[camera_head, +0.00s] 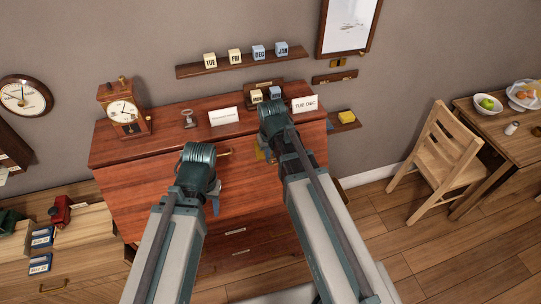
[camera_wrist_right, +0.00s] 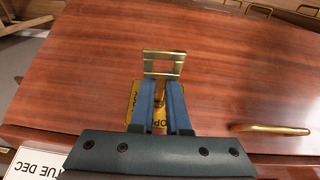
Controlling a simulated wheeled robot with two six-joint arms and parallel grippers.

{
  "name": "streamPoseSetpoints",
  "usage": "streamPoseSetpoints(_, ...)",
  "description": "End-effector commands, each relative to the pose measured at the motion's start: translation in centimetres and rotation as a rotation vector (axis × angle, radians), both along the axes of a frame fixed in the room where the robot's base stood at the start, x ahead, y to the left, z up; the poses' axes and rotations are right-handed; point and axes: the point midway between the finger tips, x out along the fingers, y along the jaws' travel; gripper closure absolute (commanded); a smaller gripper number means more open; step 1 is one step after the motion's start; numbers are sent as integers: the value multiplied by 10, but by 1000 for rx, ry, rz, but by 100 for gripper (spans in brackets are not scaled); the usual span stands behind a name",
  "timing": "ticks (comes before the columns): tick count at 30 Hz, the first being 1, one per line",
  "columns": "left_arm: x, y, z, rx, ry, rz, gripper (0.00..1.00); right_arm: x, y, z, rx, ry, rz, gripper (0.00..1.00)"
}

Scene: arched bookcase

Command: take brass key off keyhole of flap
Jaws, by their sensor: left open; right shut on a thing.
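The flap (camera_head: 145,185) is a reddish-brown wooden front below the cabinet top. My right gripper (camera_wrist_right: 160,95) is shut on the brass key (camera_wrist_right: 159,90), seen as a small brass piece between its blue fingers. A yellow tag (camera_wrist_right: 131,112) with lettering lies behind the fingers and is partly hidden. A brass rectangular frame (camera_wrist_right: 163,53) shows just beyond the fingertips. Whether the key still sits in the keyhole cannot be told, as the fingers cover it. My left gripper (camera_head: 213,203) is open and empty, in front of the flap to the left.
A brass handle (camera_wrist_right: 272,129) sticks out from the flap. On the cabinet top are a clock (camera_head: 122,108), a metal key-like piece (camera_head: 188,118) and white cards (camera_head: 224,116). A chair (camera_head: 440,150) stands at the right by clear floor.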

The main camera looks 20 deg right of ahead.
Motion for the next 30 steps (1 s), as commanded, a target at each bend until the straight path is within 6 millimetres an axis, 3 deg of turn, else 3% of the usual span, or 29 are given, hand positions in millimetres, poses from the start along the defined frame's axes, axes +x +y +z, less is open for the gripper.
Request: streamPoseSetpoints(30,0,0,10,0,0,0,53,-21,-1,10,0,0,0,100)
